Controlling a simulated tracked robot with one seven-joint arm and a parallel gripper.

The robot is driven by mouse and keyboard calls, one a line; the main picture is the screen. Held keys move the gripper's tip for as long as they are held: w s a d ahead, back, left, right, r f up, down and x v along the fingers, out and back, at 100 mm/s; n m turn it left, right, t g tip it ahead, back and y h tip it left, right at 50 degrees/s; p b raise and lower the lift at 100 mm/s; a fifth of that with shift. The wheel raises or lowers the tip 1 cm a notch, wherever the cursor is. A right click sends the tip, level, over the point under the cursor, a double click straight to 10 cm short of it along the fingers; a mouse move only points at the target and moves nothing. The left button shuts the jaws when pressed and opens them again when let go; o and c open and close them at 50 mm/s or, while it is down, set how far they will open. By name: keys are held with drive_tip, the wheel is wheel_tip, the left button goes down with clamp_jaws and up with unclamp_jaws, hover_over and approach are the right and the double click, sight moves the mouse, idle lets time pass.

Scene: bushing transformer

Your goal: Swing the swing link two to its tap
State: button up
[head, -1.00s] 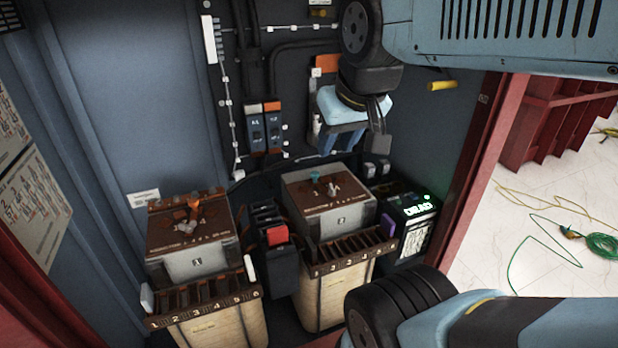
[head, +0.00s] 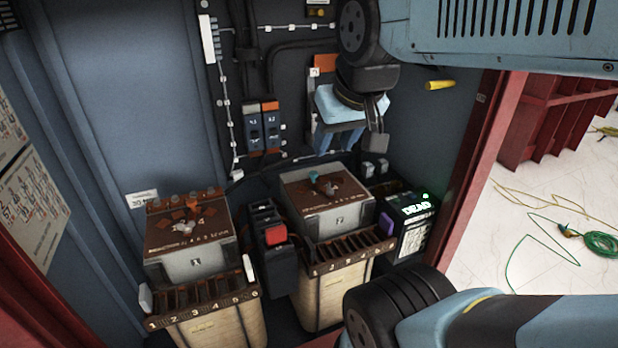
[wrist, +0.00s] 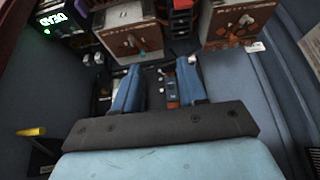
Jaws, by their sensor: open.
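Two brown-topped boxes stand side by side in the cabinet: the left box (head: 193,240) and the right box (head: 328,212). Each top carries a small pale hub with rust-coloured pieces around it; the right one also has a teal piece (head: 313,176). Which piece is swing link two, and its tap, I cannot tell. My gripper (head: 338,148) hangs behind and above the right box, near the back wall, apart from both hubs. In the wrist view my gripper (wrist: 159,66) is open and empty, with the teal piece (wrist: 143,53) beyond its fingers.
Slotted racks (head: 338,254) sit before the boxes. A dark block with a red button (head: 276,234) stands between them. A lit display unit (head: 415,215) is at right. A yellow handle (head: 440,85) projects from the wall. Switches (head: 262,128) line the back wall.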

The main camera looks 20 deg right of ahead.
drive_tip(key=shift+o, duration=0.7)
drive_tip(key=shift+w+r, duration=0.1)
drive_tip(key=shift+w, duration=0.2)
drive_tip(key=shift+o, duration=0.6)
drive_tip(key=w+d+m+g, duration=0.1)
drive_tip(key=w+d+m, duration=0.1)
drive_tip(key=w+m, duration=0.4)
drive_tip(key=w, duration=0.2)
drive_tip(key=shift+w+m+g+y, duration=0.3)
drive_tip(key=shift+y, duration=0.1)
drive_tip(key=m+g, duration=0.4)
drive_tip(key=m, duration=1.3)
hover_over(313, 172)
wheel_tip(313, 172, down, 14)
drive_tip(key=f, duration=0.1)
drive_tip(key=shift+h, duration=0.4)
wheel_tip(313, 172, down, 13)
drive_tip(key=shift+r, duration=0.1)
clamp_jaws()
